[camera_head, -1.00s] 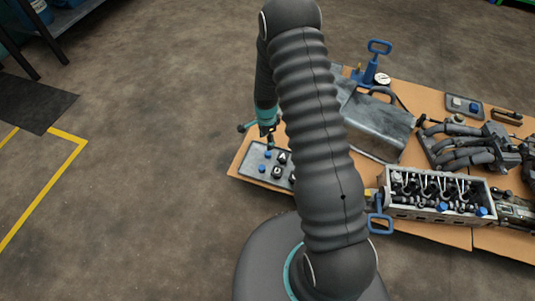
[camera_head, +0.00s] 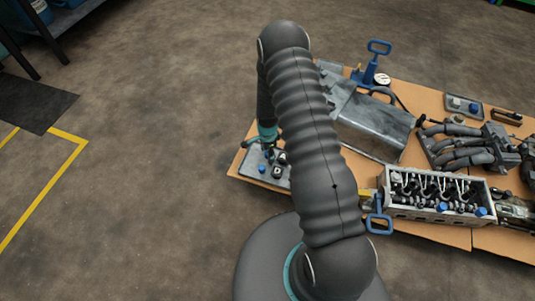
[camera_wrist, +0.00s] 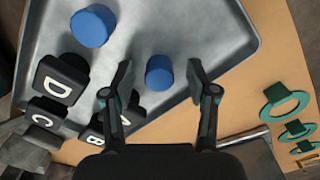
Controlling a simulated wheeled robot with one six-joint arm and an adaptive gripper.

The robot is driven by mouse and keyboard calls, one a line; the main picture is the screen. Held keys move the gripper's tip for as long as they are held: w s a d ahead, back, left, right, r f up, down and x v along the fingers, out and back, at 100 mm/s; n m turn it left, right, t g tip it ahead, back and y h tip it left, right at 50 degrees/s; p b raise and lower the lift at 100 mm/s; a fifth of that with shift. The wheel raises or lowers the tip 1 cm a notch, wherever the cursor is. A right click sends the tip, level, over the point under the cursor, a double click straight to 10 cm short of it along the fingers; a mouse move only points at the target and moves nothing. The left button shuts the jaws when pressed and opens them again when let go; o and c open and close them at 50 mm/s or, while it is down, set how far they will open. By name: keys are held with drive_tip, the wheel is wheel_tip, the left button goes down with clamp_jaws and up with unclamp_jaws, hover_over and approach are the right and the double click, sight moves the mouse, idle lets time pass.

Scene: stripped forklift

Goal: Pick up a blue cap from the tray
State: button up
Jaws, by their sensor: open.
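The grey tray (camera_head: 248,167) lies on the cardboard-covered table's left end, and its metal surface (camera_wrist: 165,28) fills much of the wrist view. One blue cap (camera_wrist: 159,72) appears between my open fingertips (camera_wrist: 158,70) in the wrist view; no contact is visible. A second blue cap (camera_wrist: 93,26) stands farther up and left on the tray. In the head view a blue cap (camera_head: 262,169) shows on the tray, while my gripper (camera_head: 258,143) is low over its far side, partly hidden by my arm.
Green rings (camera_wrist: 287,103) lie on the cardboard to the right. A grey metal case (camera_head: 375,125) and an engine head (camera_head: 435,208) occupy the table farther right.

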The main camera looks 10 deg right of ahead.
drive_tip(key=c, duration=0.9)
drive_tip(key=shift+o, duration=0.2)
drive_tip(key=shift+r, duration=0.15)
